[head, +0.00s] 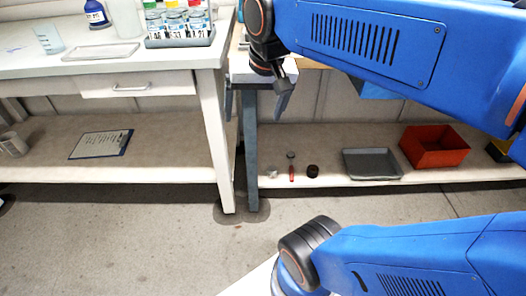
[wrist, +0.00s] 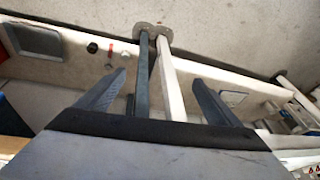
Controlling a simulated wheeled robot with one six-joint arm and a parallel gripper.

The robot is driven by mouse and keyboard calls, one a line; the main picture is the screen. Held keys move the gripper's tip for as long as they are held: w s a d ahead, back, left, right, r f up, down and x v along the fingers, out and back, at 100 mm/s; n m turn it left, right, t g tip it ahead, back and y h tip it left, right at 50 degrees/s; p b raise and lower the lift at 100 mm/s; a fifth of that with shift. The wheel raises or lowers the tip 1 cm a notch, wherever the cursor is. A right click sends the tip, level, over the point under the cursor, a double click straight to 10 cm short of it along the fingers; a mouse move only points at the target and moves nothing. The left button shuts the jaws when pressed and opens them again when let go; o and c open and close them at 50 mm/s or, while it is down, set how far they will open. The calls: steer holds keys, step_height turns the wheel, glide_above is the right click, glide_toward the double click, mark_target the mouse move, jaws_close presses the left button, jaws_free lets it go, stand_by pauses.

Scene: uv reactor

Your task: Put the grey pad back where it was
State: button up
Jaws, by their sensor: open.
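My gripper (head: 254,112) hangs in front of the gap between two benches, fingers pointing down. It also shows in the wrist view (wrist: 160,77), where its two fingers stand wide apart with nothing between them. Bench legs and floor show beyond the fingers. I cannot make out the grey pad for sure in either view. My arm and gripper hide much of the right bench top in the head view, and the gripper's body fills the bottom of the wrist view.
The left bench (head: 130,58) carries a bottle rack (head: 180,42), a flat tray (head: 101,52), a beaker (head: 48,40) and a blue bottle (head: 96,14). Lower shelves hold a clipboard (head: 101,144), a grey tray (head: 372,164) and a red bin (head: 434,147). Floor in front is clear.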

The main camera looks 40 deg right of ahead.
steer(key=s+a+f+n+t, duration=0.1)
steer(key=s+f+n, duration=0.4)
steer(key=f, duration=0.3)
steer(key=shift+s+a+f, duration=0.3)
steer(key=shift+s+f, duration=0.05)
steer(key=shift+s, duration=0.15)
